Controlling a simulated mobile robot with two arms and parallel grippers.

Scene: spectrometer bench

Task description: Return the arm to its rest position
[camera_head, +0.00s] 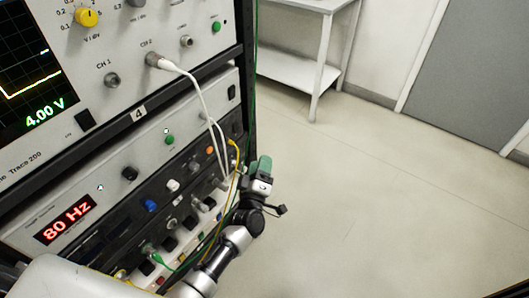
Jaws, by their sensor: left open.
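My left arm (230,245) comes in from the bottom left and reaches up and to the right along the front of the instrument rack. Its gripper (262,168) is at the rack's right edge, beside the lower panels, and holds nothing that I can see. Its fingers are small and partly hidden in this view. My right gripper is out of view.
The rack carries an oscilloscope (60,138) reading 4.00 V and a unit with an 80 Hz display (66,219). A white cable (203,95) and yellow and green cables hang close to my arm. A white table (300,72) stands behind; the floor (390,210) at right is clear.

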